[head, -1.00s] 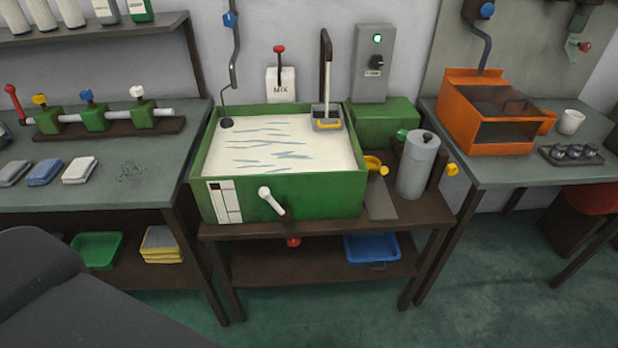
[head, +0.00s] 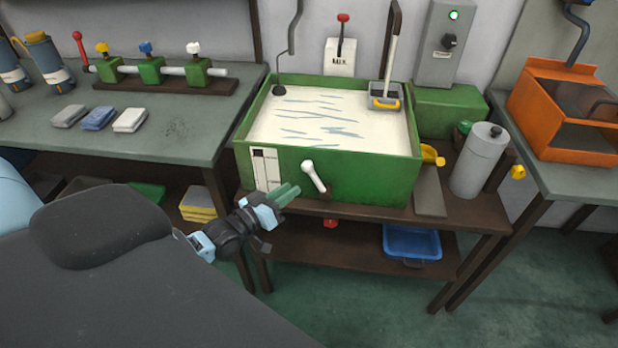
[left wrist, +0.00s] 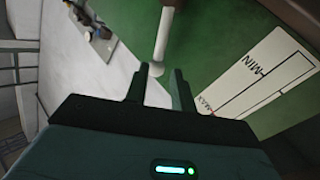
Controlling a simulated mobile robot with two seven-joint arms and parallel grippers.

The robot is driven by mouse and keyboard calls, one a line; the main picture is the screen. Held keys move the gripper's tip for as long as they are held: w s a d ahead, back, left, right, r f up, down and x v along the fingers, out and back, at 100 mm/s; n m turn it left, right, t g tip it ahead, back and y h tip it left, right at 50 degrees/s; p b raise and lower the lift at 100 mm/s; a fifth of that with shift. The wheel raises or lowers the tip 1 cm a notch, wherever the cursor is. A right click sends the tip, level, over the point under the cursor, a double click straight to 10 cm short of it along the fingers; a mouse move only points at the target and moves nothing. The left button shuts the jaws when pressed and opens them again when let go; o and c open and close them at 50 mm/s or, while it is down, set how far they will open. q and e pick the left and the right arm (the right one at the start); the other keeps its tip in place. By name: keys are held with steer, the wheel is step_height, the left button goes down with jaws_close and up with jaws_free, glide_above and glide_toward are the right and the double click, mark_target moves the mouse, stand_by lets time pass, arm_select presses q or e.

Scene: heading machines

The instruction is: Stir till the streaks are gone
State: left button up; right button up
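A green tank (head: 340,178) of whitish liquid (head: 300,130) with blue-grey streaks stands on a brown bench. A paddle with a long handle (head: 391,60) rests at its back right corner. A white-knobbed lever (head: 313,176) sits on the tank's front and shows in the left wrist view (left wrist: 160,45). A MIX box (head: 340,60) with a red-knobbed lever (head: 343,18) is on the wall behind. My left gripper (head: 287,194) is open and empty, just left of and below the white lever; its fingers show apart in the left wrist view (left wrist: 157,88). My right gripper is out of view.
A grey cylinder (head: 478,160) and a yellow-handled item (head: 430,155) stand right of the tank. A control box with a green light (head: 454,15) is behind. A blue tray (head: 412,242) is on the lower shelf. The left bench (head: 180,130) holds valves and folded cloths.

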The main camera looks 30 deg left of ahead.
mark_target(308, 178)
arm_select(q)
steer(key=shift+w+d, duration=0.25)
steer(key=shift+w, duration=1)
steer(key=shift+w+d, duration=0.3)
steer(key=shift+w, duration=1)
steer(key=shift+w+d, duration=0.25)
steer(key=shift+w, duration=1)
jaws_close()
